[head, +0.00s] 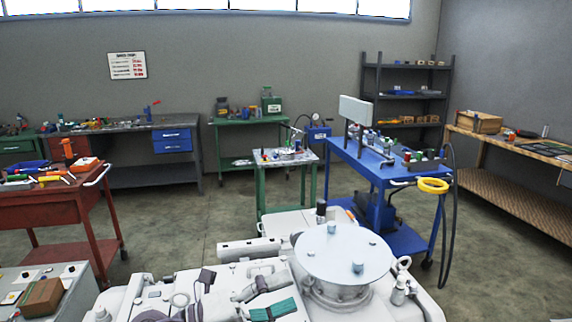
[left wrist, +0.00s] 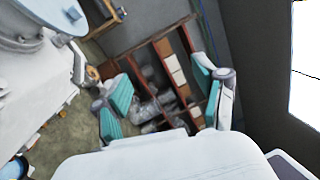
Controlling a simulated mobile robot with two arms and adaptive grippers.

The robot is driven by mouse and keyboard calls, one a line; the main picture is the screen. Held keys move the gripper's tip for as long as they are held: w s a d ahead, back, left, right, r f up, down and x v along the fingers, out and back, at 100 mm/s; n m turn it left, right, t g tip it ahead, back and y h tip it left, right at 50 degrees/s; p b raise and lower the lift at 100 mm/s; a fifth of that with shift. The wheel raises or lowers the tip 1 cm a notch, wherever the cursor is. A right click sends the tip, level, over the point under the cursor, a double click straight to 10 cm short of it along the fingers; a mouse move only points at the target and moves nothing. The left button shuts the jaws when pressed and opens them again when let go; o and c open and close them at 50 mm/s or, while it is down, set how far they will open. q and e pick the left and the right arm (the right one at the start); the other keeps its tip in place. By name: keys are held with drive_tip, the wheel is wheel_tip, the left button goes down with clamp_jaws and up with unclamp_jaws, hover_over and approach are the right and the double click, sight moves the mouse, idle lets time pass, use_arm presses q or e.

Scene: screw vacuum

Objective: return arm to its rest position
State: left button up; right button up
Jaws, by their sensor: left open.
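My left gripper (head: 266,297) is low in the head view, over the white machine and left of its round lid. Its teal finger pads stand well apart in the left wrist view (left wrist: 165,103), with nothing between them. The white machine (head: 240,247) fills the bottom of the head view. Its pale round lid (head: 343,250) carries two small blue-grey knobs, one at the back (head: 331,227) and one at the front (head: 358,267). The lid's edge also shows at top left in the left wrist view (left wrist: 52,14). My right gripper is not in view.
A blue cart (head: 376,171) with a yellow ring (head: 433,185) and hanging hose stands behind the machine. A red cart (head: 50,207) is at left, a green table (head: 286,161) behind. Open floor (head: 170,225) lies between. A shelved cabinet (left wrist: 165,55) shows beyond the fingers.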

use_arm(q)
drive_tip(key=w+a+f+n+t+y, duration=0.1)
drive_tip(key=w+a+n+t+y, duration=0.1)
drive_tip(key=a+n+t+y, duration=0.6)
drive_tip(key=w+a+n+t+y, duration=0.2)
drive_tip(key=n+t, duration=0.4)
drive_tip(key=n, duration=0.5)
drive_tip(key=s+a+f+n+g+y, duration=0.3)
drive_tip(key=a+f+n+y, duration=0.15)
drive_tip(key=f, duration=0.35)
drive_tip(key=s+a+f+n+g+y, duration=0.2)
drive_tip(key=a+f+n+y, duration=0.25)
drive_tip(key=f+n, duration=0.2)
drive_tip(key=s+a+f+n+g, duration=0.1)
drive_tip(key=s+f+g, duration=0.55)
drive_tip(key=s, duration=0.35)
drive_tip(key=s+f+n+g, duration=0.2)
drive_tip(key=s+f+g, duration=0.3)
drive_tip(key=s+f, duration=0.45)
wheel_tip(320, 180, down, 23)
drive_tip(key=s+g, duration=0.1)
drive_tip(key=s, duration=0.2)
drive_tip(key=s+a+f+g, duration=0.1)
drive_tip(key=s+a+f, duration=0.1)
drive_tip(key=s+f, duration=1.5)
drive_tip(key=shift+a+f+m, duration=0.25)
drive_tip(key=shift+a+m, duration=0.15)
